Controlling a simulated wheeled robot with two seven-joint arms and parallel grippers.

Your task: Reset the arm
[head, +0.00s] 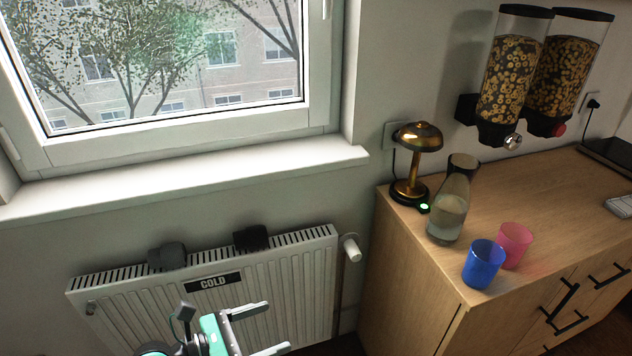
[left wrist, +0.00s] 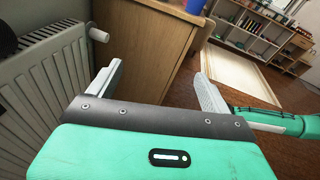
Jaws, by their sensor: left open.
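My left gripper (head: 262,328) is at the bottom of the head view, in front of the white radiator (head: 290,290). Its two pale fingers are apart with nothing between them. In the left wrist view the fingers of my left gripper (left wrist: 155,88) are also spread, with the side of the wooden cabinet (left wrist: 150,45) beyond them. My right gripper is not in either view.
The wooden cabinet (head: 410,290) right of the radiator carries a brass lamp (head: 420,140), a glass carafe (head: 449,212), a blue cup (head: 483,264) and a pink cup (head: 515,244). Cereal dispensers (head: 512,85) hang above. A shelf (left wrist: 255,40) stands farther off.

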